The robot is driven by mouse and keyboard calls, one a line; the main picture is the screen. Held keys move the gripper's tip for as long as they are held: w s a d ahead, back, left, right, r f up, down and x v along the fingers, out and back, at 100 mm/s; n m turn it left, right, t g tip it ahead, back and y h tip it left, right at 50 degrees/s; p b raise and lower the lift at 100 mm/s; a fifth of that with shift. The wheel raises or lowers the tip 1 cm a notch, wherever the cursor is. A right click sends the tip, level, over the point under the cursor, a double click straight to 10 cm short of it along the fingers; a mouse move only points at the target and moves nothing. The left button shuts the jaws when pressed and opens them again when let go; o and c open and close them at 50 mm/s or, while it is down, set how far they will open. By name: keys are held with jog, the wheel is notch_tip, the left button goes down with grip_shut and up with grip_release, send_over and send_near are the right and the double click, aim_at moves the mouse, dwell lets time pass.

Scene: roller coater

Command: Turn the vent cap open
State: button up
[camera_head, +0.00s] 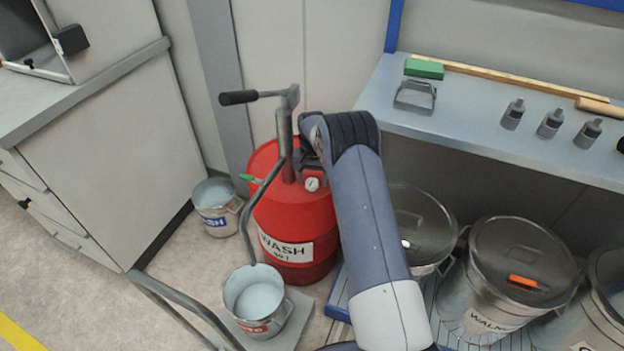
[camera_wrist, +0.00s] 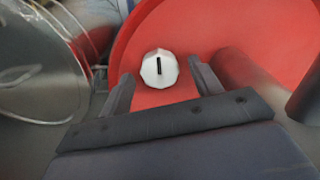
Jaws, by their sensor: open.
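The red drum (camera_head: 295,222) labelled WASH stands on the floor, with a hand pump on its top. In the wrist view, a white faceted cap (camera_wrist: 160,68) with a dark slot sits on the red drum top (camera_wrist: 215,30). The slot runs nearly upright in that picture. My gripper (camera_wrist: 164,88) is open, one finger to each side of the cap and a little short of it, with nothing held. In the head view, my gripper is mostly hidden behind my arm. A small white disc (camera_head: 312,184) shows beside it; I cannot tell if it is the cap.
The pump's grey column and crank (camera_head: 284,130) rise left of my arm. A bucket (camera_head: 257,301) stands under the spout, another bucket (camera_head: 216,208) left of the drum. Lidded metal bins (camera_head: 520,262) stand right, below a bench (camera_head: 470,118). A metal bin also shows in the wrist view (camera_wrist: 40,70).

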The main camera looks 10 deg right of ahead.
jog(key=shift+f, duration=0.3)
jog(key=shift+c, duration=0.4)
jog(key=c, duration=0.9)
